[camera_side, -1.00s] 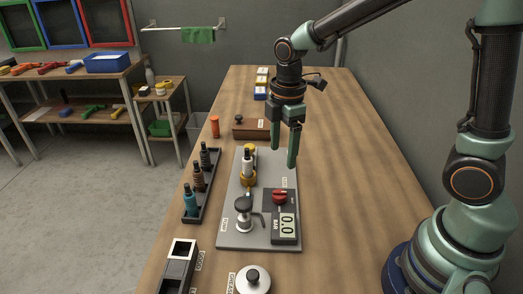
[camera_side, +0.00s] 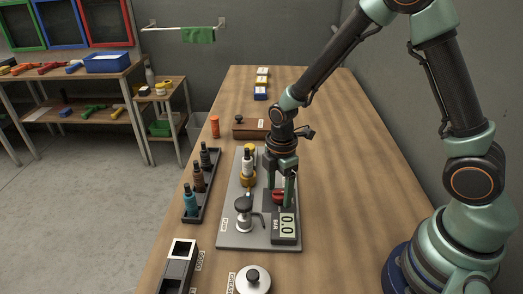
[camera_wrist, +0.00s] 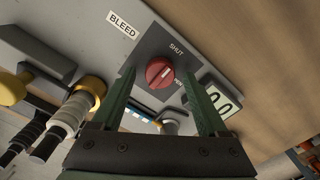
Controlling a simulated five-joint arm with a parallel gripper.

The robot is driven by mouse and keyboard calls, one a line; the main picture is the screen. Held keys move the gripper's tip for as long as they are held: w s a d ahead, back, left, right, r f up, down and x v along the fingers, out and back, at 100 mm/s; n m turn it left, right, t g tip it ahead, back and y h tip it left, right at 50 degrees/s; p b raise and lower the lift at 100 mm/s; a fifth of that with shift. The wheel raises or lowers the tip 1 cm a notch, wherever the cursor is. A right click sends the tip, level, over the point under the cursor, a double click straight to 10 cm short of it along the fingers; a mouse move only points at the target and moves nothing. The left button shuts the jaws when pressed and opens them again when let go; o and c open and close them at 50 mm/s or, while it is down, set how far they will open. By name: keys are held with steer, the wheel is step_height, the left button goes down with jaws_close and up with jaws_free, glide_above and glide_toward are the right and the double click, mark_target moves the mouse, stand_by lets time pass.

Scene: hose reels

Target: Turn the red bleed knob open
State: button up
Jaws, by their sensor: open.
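The round red bleed knob (camera_wrist: 159,72) sits on a dark square plate (camera_wrist: 150,48) beside a "BLEED" label. My gripper (camera_side: 280,194) is low over the panel, open, with one finger on each side of the knob. In the wrist view the fingers look apart from it. In the side view the red knob (camera_side: 277,197) shows partly between the fingers. I cannot tell the exact height gap.
The gauge (camera_side: 286,226) reads 0.0 just in front of the knob. On the grey panel (camera_side: 232,190), a black-topped metal fitting (camera_side: 243,212) and a white-and-yellow fitting (camera_side: 247,166) stand to the left. A rack of bottles (camera_side: 198,183) lies farther left. The table's right side is clear.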

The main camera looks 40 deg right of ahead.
steer(key=shift+f, duration=0.2)
jaws_close()
